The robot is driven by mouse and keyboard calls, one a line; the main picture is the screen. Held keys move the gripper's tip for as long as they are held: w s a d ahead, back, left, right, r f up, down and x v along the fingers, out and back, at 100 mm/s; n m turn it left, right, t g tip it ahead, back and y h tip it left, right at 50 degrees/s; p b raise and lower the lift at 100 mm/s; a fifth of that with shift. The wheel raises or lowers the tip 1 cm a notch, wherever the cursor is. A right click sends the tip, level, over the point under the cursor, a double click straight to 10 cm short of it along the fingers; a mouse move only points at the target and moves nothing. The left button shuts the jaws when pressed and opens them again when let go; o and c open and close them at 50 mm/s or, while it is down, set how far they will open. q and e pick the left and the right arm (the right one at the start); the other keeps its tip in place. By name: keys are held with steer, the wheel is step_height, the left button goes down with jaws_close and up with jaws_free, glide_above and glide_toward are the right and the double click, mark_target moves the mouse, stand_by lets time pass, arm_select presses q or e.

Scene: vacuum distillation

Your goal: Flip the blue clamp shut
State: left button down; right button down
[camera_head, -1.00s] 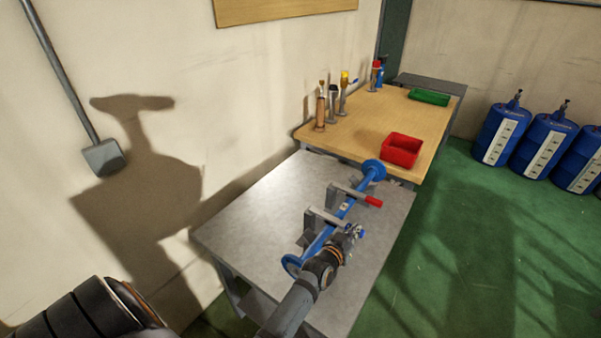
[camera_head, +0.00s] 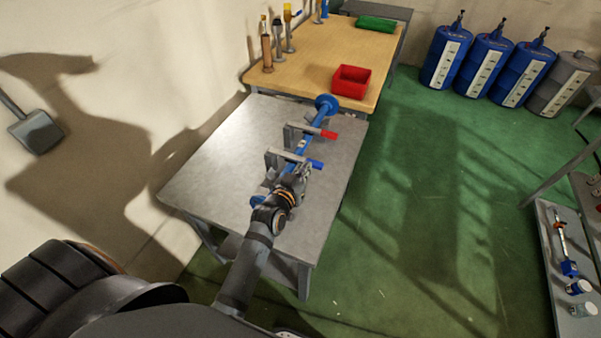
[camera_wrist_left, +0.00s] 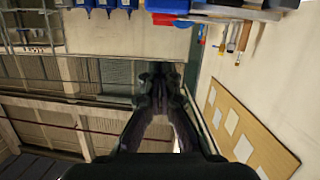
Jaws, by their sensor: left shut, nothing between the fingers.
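The blue-handled clamp (camera_head: 316,164) is on the metal table, around a blue pipe (camera_head: 314,124) with round flanged ends. Its handle lies out to the right, roughly parallel to the handle of the red-handled clamp (camera_head: 328,134) farther along the pipe. My left gripper (camera_head: 303,172) is shut and empty, just on the near side of the blue handle; I cannot tell whether they touch. The wrist view shows its fingers (camera_wrist_left: 160,76) together, with no clamp visible. The gripper and forearm hide part of the pipe's near end. My right gripper is out of view.
The metal table (camera_head: 215,165) has bare surface left of the pipe. Blue drums stand at the back right; green floor is open to the right.

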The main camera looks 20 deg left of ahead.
arm_select(q)
steer(key=shift+v, duration=1.2)
